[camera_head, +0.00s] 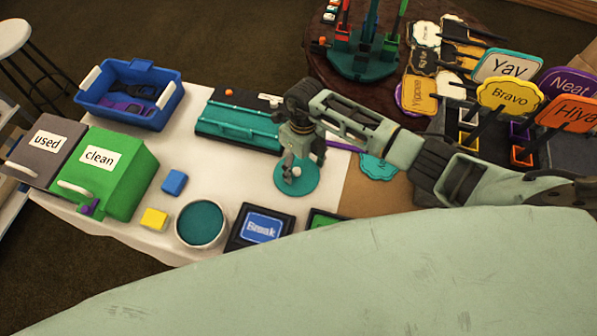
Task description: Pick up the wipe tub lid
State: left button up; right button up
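The wipe tub lid appears to be the flat round teal disc (308,184) with a small pale knob, lying on the white cloth near the table's middle. My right gripper (289,174) points down over this disc, with its fingers close to the knob. I cannot tell whether the fingers touch the knob or how far apart they are. The gripper and wrist hide the disc's upper part. A round white tub (201,224) with a teal top or inside stands to the lower left, apart from the disc. My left gripper is not in view.
A blue block (174,182), a yellow block (154,219) and a dark framed "Break" sign (262,228) lie around the tub. Green "clean" (122,180) and grey "used" (42,166) boxes stand left. A teal tray (240,122) lies behind. Signs such as "Bravo" (509,96) crowd the right.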

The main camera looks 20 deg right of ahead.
jog(key=shift+s+a+f, duration=0.15)
jog(key=shift+s, duration=0.1)
jog(key=c, duration=0.7)
jog(key=shift+s, duration=0.1)
jog(key=shift+c, duration=0.2)
